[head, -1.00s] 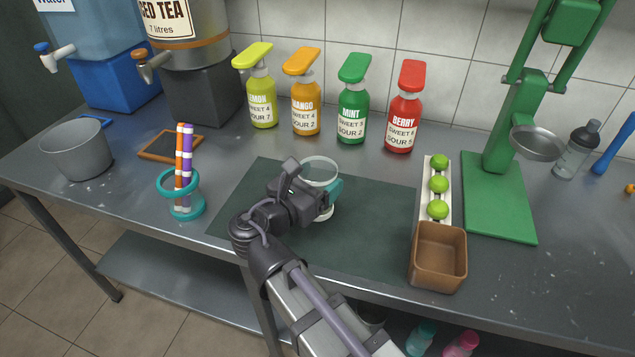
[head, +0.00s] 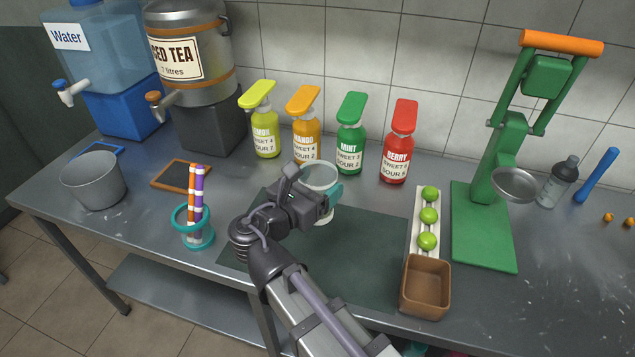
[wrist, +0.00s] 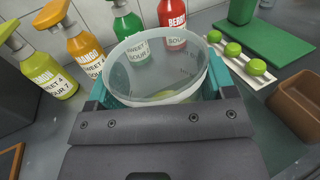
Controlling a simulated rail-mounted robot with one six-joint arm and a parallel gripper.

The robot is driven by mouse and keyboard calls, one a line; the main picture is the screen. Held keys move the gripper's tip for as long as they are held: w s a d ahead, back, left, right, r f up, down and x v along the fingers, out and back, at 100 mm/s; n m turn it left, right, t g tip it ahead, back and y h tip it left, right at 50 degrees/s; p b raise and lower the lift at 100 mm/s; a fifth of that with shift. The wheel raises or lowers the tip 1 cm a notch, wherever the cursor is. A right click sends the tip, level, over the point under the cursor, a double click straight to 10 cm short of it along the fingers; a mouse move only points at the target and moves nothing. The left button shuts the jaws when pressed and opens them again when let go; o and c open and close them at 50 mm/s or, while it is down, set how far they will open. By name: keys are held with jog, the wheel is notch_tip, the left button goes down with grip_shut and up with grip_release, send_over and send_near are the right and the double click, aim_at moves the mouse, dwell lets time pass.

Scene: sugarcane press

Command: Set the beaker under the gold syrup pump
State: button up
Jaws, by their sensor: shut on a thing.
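The clear beaker (head: 319,177) is held upright in my gripper (head: 328,196), whose teal fingers are shut on its sides. In the wrist view the beaker (wrist: 158,88) looks empty, with its open rim up. The gold pump bottle, labelled mango (head: 306,136), stands at the back in a row, just beyond and slightly left of the beaker; it also shows in the wrist view (wrist: 85,50). The beaker is in front of the mango and mint bottles (head: 350,147), apart from the pump nozzles. Its height above the dark mat cannot be judged.
A yellow-green lemon bottle (head: 264,133) and a red berry bottle (head: 396,155) flank the row. A teal holder with straws (head: 193,228) stands left. Limes on a white tray (head: 416,210), a brown box (head: 426,286) and a green press (head: 483,225) are right.

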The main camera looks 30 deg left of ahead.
jog(key=s+a+f+n+y+b, duration=0.2)
jog(key=s+a+n+y+b, duration=0.15)
jog(key=a+y, duration=0.55)
jog(key=w+a+n+h, duration=0.1)
jog(key=w+a, duration=0.3)
jog(key=w, duration=0.5)
jog(key=w+a+h, duration=0.1)
jog(key=w+a, duration=0.3)
jog(key=w, duration=0.5)
jog(key=f+b, duration=0.4)
jog(key=f, duration=0.1)
jog(key=f+b, duration=0.2)
jog(key=shift+d+f, duration=0.2)
jog(key=shift+d, duration=0.1)
jog(key=shift+w+a+f+b, duration=0.1)
jog(key=shift+w+f+b, duration=0.15)
jog(key=shift+b, duration=0.1)
jog(key=shift+r, duration=0.3)
jog(key=shift+c, duration=0.4)
jog(key=shift+f, duration=0.25)
jog(key=o, duration=1.1)
jog(key=shift+r, duration=0.1)
jog(key=shift+r+p, duration=0.2)
jog(key=shift+p, duration=0.1)
jog(key=v, duration=1.2)
jog(key=shift+d+r, duration=0.15)
jog(key=shift+d, duration=0.05)
